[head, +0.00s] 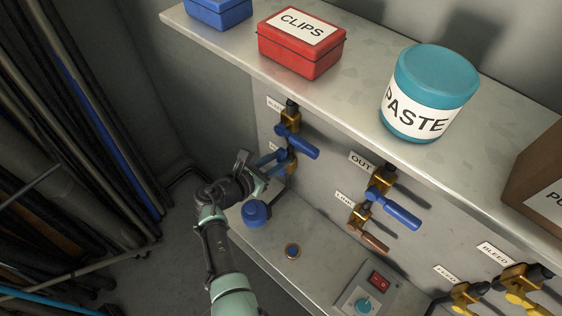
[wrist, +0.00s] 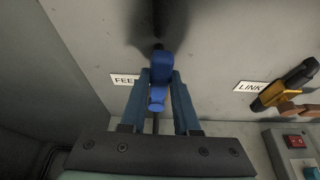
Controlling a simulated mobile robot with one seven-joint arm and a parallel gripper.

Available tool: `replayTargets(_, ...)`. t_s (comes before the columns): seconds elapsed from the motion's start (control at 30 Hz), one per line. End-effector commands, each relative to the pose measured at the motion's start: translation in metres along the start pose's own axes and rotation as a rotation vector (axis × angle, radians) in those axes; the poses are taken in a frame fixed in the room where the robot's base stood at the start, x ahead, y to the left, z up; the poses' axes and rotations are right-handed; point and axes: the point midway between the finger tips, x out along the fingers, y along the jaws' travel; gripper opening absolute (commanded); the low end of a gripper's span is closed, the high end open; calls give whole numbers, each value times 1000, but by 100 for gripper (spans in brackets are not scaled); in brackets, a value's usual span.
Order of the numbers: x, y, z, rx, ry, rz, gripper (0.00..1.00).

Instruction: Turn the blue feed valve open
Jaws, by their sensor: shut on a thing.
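The blue feed valve handle (wrist: 158,78) is in the middle of the wrist view, beside a label reading "FEE", the rest hidden by a finger. My gripper (wrist: 160,95) has its two dark blue fingers on either side of the handle, shut on it. The handle runs up and down in that picture, toward the palm. In the head view my gripper (head: 274,161) reaches the panel just below another blue-handled valve (head: 296,141). The feed valve is mostly hidden there behind my fingers.
An OUT valve (head: 392,207) with a blue handle and a LINK valve (head: 368,238) with a brown handle are to the right. A blue knob-like object (head: 255,213) stands on the lower ledge under my gripper. The shelf above holds a CLIPS box (head: 300,55) and PASTE jar (head: 432,85).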

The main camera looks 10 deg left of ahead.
Motion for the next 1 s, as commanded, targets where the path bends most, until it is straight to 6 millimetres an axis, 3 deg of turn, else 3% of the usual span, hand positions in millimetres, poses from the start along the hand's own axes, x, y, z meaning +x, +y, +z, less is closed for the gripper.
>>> replayTargets(0.67, 0, 5, 2, -57, -4, -22, 0)
replayTargets(0.7, 0, 5, 2, -57, -4, -22, 35)
replayTargets(0.8, 0, 5, 2, -56, -3, -22, 53)
replayTargets(0.87, 0, 5, 1, -56, -2, -22, 60)
replayTargets(1.0, 0, 5, 1, -56, -1, -22, 60)
